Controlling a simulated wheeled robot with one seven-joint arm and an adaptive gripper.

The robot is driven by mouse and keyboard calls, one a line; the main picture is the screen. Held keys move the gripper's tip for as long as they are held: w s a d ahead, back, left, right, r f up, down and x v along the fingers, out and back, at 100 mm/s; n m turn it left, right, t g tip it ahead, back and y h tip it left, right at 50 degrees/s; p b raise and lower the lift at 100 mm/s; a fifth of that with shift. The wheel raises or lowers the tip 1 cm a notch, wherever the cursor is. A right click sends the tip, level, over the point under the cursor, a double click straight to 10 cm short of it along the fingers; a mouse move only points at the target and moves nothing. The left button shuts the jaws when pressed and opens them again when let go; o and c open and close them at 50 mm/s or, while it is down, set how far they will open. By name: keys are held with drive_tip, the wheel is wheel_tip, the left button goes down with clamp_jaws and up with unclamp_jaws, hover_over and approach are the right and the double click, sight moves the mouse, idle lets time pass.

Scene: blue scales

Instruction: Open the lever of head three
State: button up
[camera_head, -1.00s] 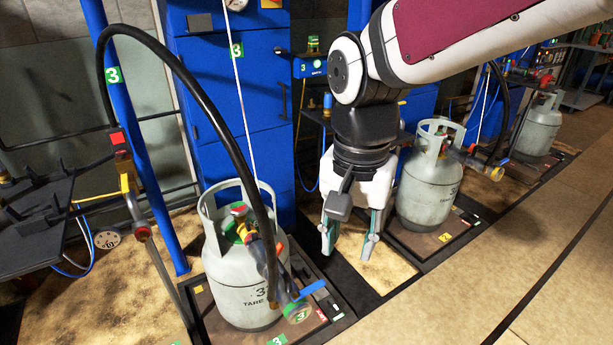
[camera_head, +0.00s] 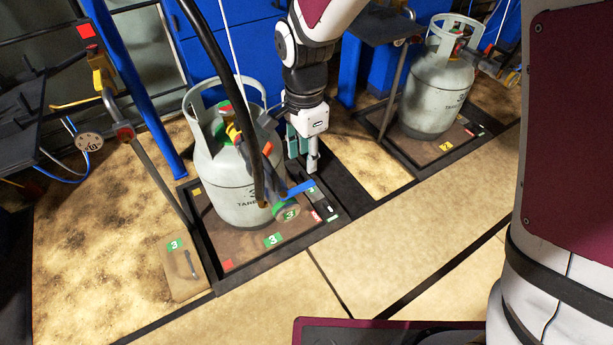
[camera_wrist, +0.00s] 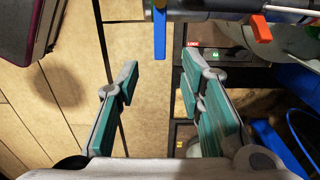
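Head three is the filling head with a round green "3" tag (camera_head: 290,212), joined to the black hose at the front right of the grey cylinder (camera_head: 238,185). Its blue lever (camera_head: 300,187) sticks out to the right in the head view. In the wrist view the blue lever (camera_wrist: 159,30) hangs from the head's bar at the top, ahead of the gap between my fingers. My gripper (camera_head: 304,162) is just behind and right of the head, pointing down. In the wrist view its teal-padded fingers (camera_wrist: 160,75) are apart and empty, not touching the lever.
The cylinder stands on a dark-framed scale (camera_head: 228,263). The black hose (camera_head: 222,70) arches over it. An orange part (camera_wrist: 261,28) is right of the lever in the wrist view. A second grey cylinder (camera_head: 436,95) stands at right. The floor in front is clear.

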sight(305, 185)
wheel_tip(305, 185, down, 9)
drive_tip(key=b, duration=0.3)
drive_tip(key=shift+r, duration=0.1)
drive_tip(key=shift+c, duration=0.2)
clamp_jaws()
